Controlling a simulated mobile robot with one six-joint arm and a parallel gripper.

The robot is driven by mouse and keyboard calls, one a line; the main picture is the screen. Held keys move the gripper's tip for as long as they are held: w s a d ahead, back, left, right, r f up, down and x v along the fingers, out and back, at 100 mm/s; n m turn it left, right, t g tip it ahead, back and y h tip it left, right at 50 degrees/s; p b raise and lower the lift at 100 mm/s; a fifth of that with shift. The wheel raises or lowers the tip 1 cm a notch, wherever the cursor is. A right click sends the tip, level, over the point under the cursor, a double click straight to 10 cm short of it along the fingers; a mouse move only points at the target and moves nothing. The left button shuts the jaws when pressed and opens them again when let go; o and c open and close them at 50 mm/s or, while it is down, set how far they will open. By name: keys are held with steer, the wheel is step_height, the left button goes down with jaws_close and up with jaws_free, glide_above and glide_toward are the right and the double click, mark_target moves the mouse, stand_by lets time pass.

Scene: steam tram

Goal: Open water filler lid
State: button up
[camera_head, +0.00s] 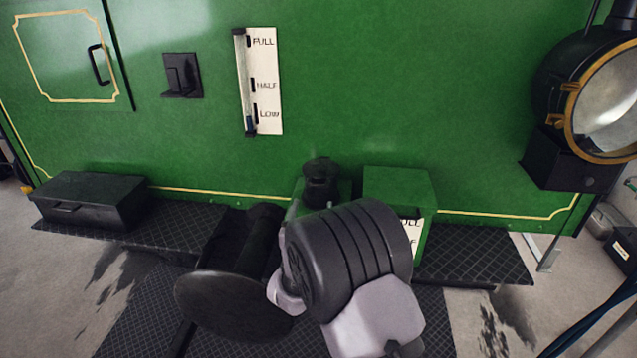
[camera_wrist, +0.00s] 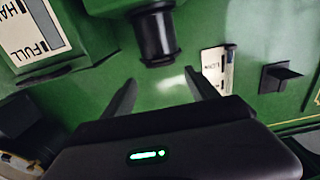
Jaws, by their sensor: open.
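The water filler (camera_head: 320,188) is a short black upright neck with a wider black lid (camera_head: 320,167) on top, beside a green box. The lid looks shut; its hinge and catch cannot be made out. In the wrist view the black filler (camera_wrist: 155,35) hangs from the top edge, because that view is turned over. My gripper (camera_wrist: 160,80) is open and empty. Its two dark fingers point toward the filler, one to each side, and appear apart from it. In the head view my arm hides the gripper's fingers and the filler's lower part.
A green box (camera_head: 398,185) with a level label stands close right of the filler; it also shows in the wrist view (camera_wrist: 40,72). A level gauge (camera_head: 262,82) and black bracket (camera_head: 182,76) are on the green wall. A lamp (camera_head: 590,95) juts out right.

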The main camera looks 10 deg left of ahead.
mark_target(318, 186)
steer(key=w, duration=1)
steer(key=shift+w+d, duration=0.2)
steer(key=shift+w, duration=0.1)
steer(key=shift+c, duration=0.5)
jaws_close()
